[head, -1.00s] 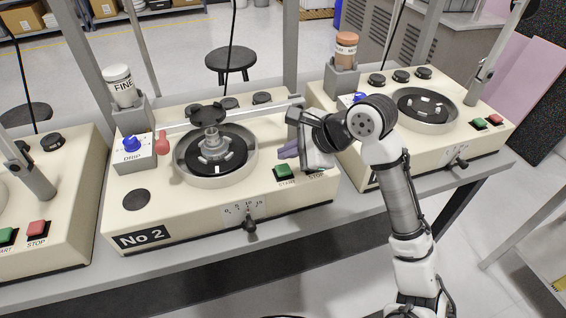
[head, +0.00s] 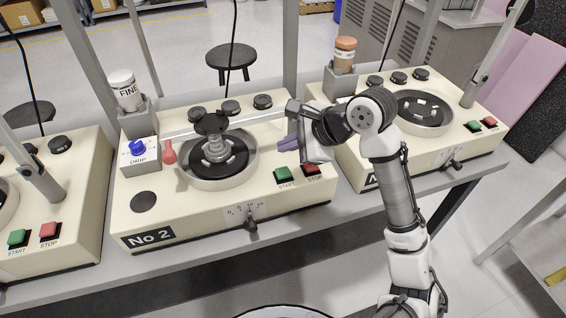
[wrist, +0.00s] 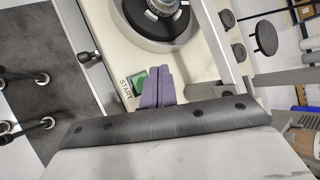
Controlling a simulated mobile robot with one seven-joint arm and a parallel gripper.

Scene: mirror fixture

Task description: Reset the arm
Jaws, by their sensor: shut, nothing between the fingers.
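My gripper (head: 287,142) has purple-grey fingers and hangs over the right part of the No 2 machine (head: 190,222), right of its round bowl. In the wrist view my gripper (wrist: 158,88) has its two fingers together and empty, above and beside the green START button (wrist: 140,82). In the head view the green START button (head: 284,173) and the red STOP button (head: 311,170) are below the gripper. I cannot tell the exact height of the fingers above the machine.
The bowl (head: 250,160) holds a black plate and a metal fixture (head: 215,148). A drip box (head: 140,155) with a blue knob, a red-pink handle (head: 169,153) and a FINE bottle (head: 125,88) stand left. A front lever (head: 251,224) sticks out. Similar machines stand on both sides.

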